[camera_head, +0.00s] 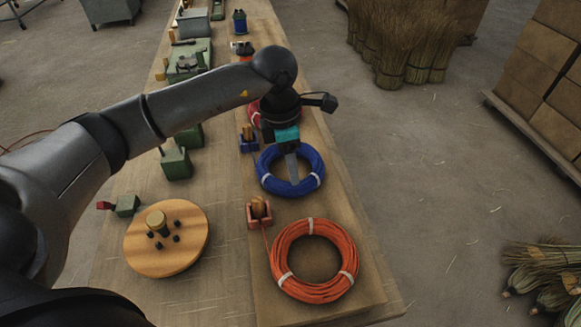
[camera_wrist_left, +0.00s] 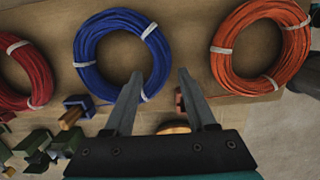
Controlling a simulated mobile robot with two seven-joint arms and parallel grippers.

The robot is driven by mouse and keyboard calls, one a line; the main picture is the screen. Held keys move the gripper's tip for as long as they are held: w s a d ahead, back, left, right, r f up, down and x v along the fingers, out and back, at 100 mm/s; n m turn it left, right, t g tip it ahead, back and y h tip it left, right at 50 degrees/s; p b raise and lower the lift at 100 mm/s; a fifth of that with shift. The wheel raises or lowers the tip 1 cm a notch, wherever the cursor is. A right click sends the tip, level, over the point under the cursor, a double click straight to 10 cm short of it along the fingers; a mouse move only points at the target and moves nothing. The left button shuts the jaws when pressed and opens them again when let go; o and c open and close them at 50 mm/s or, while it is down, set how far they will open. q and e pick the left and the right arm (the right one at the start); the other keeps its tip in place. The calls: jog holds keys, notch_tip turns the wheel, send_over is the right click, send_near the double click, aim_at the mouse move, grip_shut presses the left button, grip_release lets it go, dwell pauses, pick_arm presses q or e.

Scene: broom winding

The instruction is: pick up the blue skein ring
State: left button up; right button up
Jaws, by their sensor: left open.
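The blue skein ring (camera_head: 319,170) lies flat on a board on the workbench, with white ties around it. It also shows in the left wrist view (camera_wrist_left: 88,40), at upper middle. My left gripper (camera_head: 293,181) is above it, pointing down, and hides part of the ring in the head view. One finger overlaps the ring's lower right edge; the other is over the gap towards the orange ring. Contact cannot be told. My right gripper is not in view.
An orange skein ring (camera_head: 345,242) lies on the near side, and a red one (camera_head: 254,113) on the far side. Small blue (camera_head: 249,144) and red (camera_head: 259,222) holders stand left of the rings. A round wooden disc (camera_head: 190,240) with pegs is at near left.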

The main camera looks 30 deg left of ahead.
aim_at(295, 194)
pick_arm(q)
jog(key=shift+w+d+f, duration=0.1)
jog(key=shift+f, duration=1.1)
jog(key=shift+w+d+f, duration=0.1)
jog(key=shift+d+f, duration=0.05)
jog(key=shift+f, duration=1)
jog(key=shift+w+d+f, duration=0.1)
jog(key=shift+f, duration=1.1)
jog(key=shift+c, duration=0.3)
grip_shut()
